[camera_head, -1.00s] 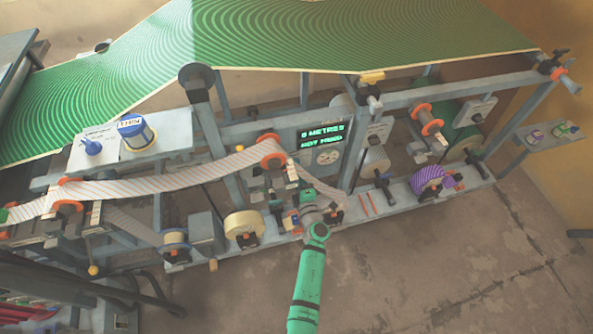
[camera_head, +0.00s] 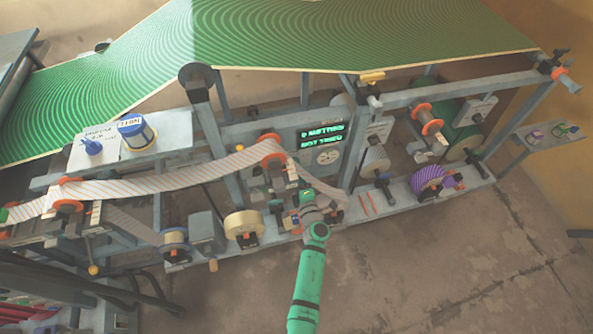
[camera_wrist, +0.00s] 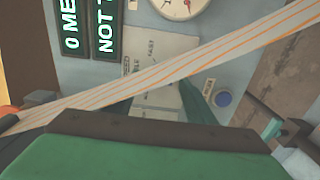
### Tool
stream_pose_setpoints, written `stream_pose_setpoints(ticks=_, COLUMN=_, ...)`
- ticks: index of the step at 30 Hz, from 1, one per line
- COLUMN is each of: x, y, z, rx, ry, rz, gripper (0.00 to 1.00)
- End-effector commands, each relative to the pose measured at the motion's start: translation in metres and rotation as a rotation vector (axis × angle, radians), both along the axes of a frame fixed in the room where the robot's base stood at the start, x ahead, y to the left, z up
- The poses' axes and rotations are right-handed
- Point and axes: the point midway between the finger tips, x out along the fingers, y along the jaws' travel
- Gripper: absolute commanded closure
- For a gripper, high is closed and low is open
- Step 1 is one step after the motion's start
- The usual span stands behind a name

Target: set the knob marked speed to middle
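A pale plate (camera_wrist: 158,68) with lettering that includes FAST is on the machine's panel in the wrist view. The striped paper web crosses in front of its lower part. I cannot make out the speed knob itself. My gripper (camera_head: 308,197) is at the machine's front, below the display, in the head view. In the wrist view a green finger-like part (camera_wrist: 197,101) reaches toward the lower plate, and the green and brown gripper body fills the bottom. The fingertips are partly hidden, so I cannot tell whether they are open or touch anything.
The striped web (camera_wrist: 240,43) runs close in front of the panel. A green-lit display (camera_head: 323,135) and a round dial (camera_wrist: 176,5) are nearby. Rolls, including a purple one (camera_head: 427,180), stand along the lower rail.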

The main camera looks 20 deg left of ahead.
Motion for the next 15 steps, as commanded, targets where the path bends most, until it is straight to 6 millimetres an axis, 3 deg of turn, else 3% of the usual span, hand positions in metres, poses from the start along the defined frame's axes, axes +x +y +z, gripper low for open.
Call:
stream_pose_setpoints(ticks=8, x=-0.009, y=-0.006, z=-0.001, rx=0.000, ry=0.001, rz=-0.001, gripper=0.50)
stream_pose_setpoints(ticks=15, x=-0.044, y=-0.030, z=-0.001, rx=0.001, ry=0.002, rz=-0.002, gripper=0.50)
